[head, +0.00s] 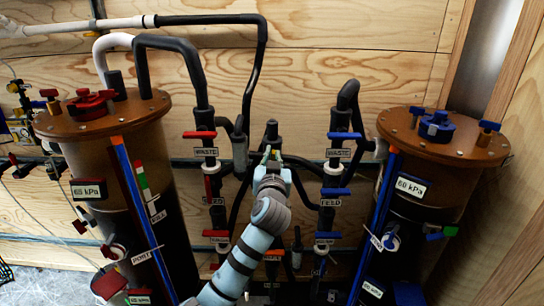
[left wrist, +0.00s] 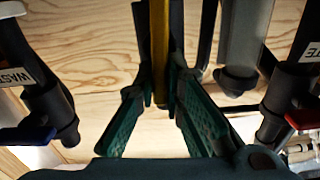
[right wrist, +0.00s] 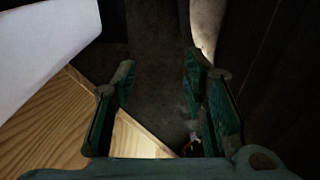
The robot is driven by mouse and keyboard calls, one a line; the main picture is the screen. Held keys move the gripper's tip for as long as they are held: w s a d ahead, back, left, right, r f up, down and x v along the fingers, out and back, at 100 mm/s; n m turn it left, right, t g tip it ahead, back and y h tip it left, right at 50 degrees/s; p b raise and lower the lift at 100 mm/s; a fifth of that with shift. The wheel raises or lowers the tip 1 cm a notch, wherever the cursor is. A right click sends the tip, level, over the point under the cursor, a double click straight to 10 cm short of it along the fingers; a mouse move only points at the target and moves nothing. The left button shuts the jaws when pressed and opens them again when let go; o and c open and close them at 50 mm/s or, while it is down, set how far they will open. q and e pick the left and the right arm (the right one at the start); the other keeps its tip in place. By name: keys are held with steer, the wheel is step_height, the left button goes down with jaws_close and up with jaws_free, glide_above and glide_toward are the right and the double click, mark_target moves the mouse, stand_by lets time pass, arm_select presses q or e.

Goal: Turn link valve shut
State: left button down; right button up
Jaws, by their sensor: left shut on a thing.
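My left gripper (head: 271,163) is at the middle of the pipework, between the two brown-topped filter tanks. In the left wrist view, its green fingers (left wrist: 161,88) are closed around a narrow yellow bar (left wrist: 160,45), which looks like the link valve's handle. The bar runs upright in that view. A dark valve body (head: 272,132) stands just behind the fingers in the head view. The gripper hides most of the handle, and no link label is readable. My right gripper (right wrist: 160,88) is open and empty in the right wrist view, and is not seen in the head view.
The left tank (head: 100,118) has red handles and the right tank (head: 440,140) blue ones. Red-handled valves (head: 199,135) and blue-handled valves (head: 344,135), labelled WASTE and FEED, flank the gripper closely. A plywood wall (head: 310,75) is behind.

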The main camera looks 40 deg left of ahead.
arm_select(q)
steer(key=shift+w+d+f+m+p, duration=0.4)
steer(key=shift+m+p, duration=1.05)
steer(key=shift+m, duration=1.4)
steer(key=shift+w+d+f+m+p, duration=0.1)
steer(key=shift+d+f+m+p, duration=0.25)
steer(key=shift+m+p, duration=1.75)
steer(key=shift+w+d+f+m+p, duration=0.2)
steer(key=shift+f+m+p, duration=0.45)
steer(key=shift+m, duration=2.9)
steer(key=c, duration=1.7)
jaws_free()
steer(key=shift+d, duration=0.1)
steer(key=v, duration=1.2)
